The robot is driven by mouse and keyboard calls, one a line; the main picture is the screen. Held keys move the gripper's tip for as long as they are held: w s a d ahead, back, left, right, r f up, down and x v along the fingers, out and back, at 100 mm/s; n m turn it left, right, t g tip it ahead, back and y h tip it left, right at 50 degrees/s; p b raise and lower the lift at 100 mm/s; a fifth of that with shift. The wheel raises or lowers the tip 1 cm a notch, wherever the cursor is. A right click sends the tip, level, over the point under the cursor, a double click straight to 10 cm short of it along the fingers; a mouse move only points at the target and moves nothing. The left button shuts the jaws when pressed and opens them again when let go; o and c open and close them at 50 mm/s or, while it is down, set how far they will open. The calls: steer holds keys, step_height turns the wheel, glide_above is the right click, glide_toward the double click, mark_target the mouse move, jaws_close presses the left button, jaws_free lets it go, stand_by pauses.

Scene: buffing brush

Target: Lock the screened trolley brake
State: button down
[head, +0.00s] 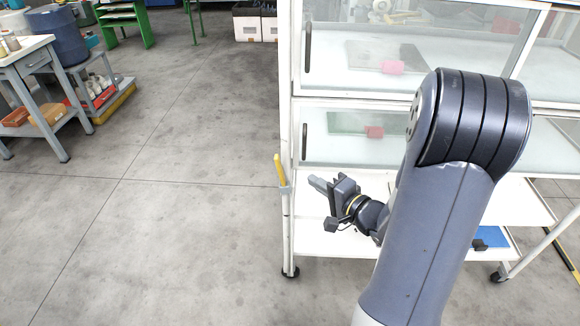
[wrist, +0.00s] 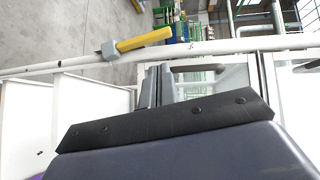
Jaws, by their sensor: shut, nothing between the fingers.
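The screened trolley (head: 288,235) is a white frame with glazed panels and lower shelves. A yellow lever (head: 278,170) stands nearly upright, tilted slightly left, from a grey block (head: 285,190) on the trolley's left post. In the wrist view the yellow lever (wrist: 145,39) and grey block (wrist: 109,51) lie beyond my fingertips, along the white post (wrist: 215,48). My gripper (head: 318,184) is shut and empty, just right of the lever and apart from it. Its fingers (wrist: 157,72) point toward the post in the wrist view. Whether the lever is the brake's handle is not labelled.
White shelves (head: 312,238) lie below and around my gripper, with glazed panels (head: 345,150) above. Black castors (head: 290,271) stand under the trolley. Open grey floor (head: 170,220) lies left of the trolley. A workbench (head: 28,55) stands at the far left.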

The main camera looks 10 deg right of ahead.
mark_target(283, 175)
steer(key=b+x, duration=0.1)
steer(key=x, duration=0.9)
steer(key=shift+r, duration=0.1)
stand_by(0.4)
